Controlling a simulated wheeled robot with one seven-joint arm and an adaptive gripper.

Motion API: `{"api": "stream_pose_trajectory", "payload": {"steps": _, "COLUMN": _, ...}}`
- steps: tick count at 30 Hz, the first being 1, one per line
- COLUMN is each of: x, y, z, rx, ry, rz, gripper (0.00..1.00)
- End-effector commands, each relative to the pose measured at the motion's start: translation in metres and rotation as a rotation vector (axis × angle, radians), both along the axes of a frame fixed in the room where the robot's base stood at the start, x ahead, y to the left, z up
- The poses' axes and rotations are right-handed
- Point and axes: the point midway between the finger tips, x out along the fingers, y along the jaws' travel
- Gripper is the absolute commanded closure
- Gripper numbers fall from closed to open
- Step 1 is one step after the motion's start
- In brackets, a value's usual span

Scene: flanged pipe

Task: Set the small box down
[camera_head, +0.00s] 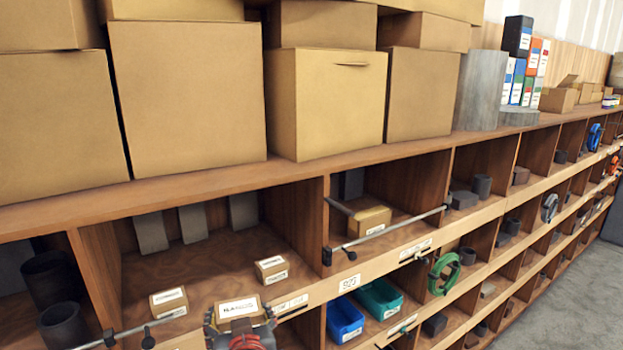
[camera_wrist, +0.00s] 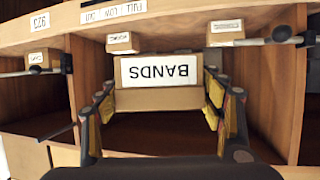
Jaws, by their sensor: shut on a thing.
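The small box (camera_head: 238,304) is light brown cardboard with a white label, at the front opening of a wide shelf compartment (camera_head: 205,262). In the wrist view the box (camera_wrist: 158,98) shows its label, "BANDS", upside down. My gripper (camera_head: 239,317) has one finger on each side of the box and is shut on it. The gripper also shows in the wrist view (camera_wrist: 159,82). I cannot tell whether the underside of the box touches the shelf; it is hidden.
Two smaller boxes stand in the compartment, one to the left (camera_head: 168,302) and one behind to the right (camera_head: 271,269). A metal rod (camera_head: 130,334) crosses the front at left. Another rod (camera_head: 390,229) fronts the neighbouring compartment.

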Motion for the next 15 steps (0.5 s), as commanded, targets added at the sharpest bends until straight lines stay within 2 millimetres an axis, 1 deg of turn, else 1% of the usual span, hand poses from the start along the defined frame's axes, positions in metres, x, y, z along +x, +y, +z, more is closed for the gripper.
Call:
{"api": "stream_pose_trajectory", "payload": {"steps": 1, "x": 0.006, "y": -0.006, "z": -0.014, "rx": 0.000, "ry": 0.000, "rz": -0.018, "gripper": 0.68}}
{"api": "stream_pose_trajectory", "payload": {"steps": 4, "x": 0.017, "y": -0.017, "z": -0.035, "rx": -0.001, "ry": 0.000, "rz": -0.054, "gripper": 0.68}}
{"api": "stream_pose_trajectory", "payload": {"steps": 7, "x": 0.030, "y": -0.032, "z": -0.061, "rx": -0.001, "ry": 0.000, "rz": -0.093, "gripper": 0.68}}
{"api": "stream_pose_trajectory", "payload": {"steps": 12, "x": 0.055, "y": -0.064, "z": -0.118, "rx": -0.002, "ry": 0.000, "rz": -0.170, "gripper": 0.68}}
{"api": "stream_pose_trajectory", "payload": {"steps": 14, "x": 0.062, "y": -0.076, "z": -0.138, "rx": -0.001, "ry": 0.000, "rz": -0.195, "gripper": 0.68}}
{"api": "stream_pose_trajectory", "payload": {"steps": 15, "x": 0.067, "y": -0.084, "z": -0.151, "rx": -0.002, "ry": 0.000, "rz": -0.212, "gripper": 0.68}}
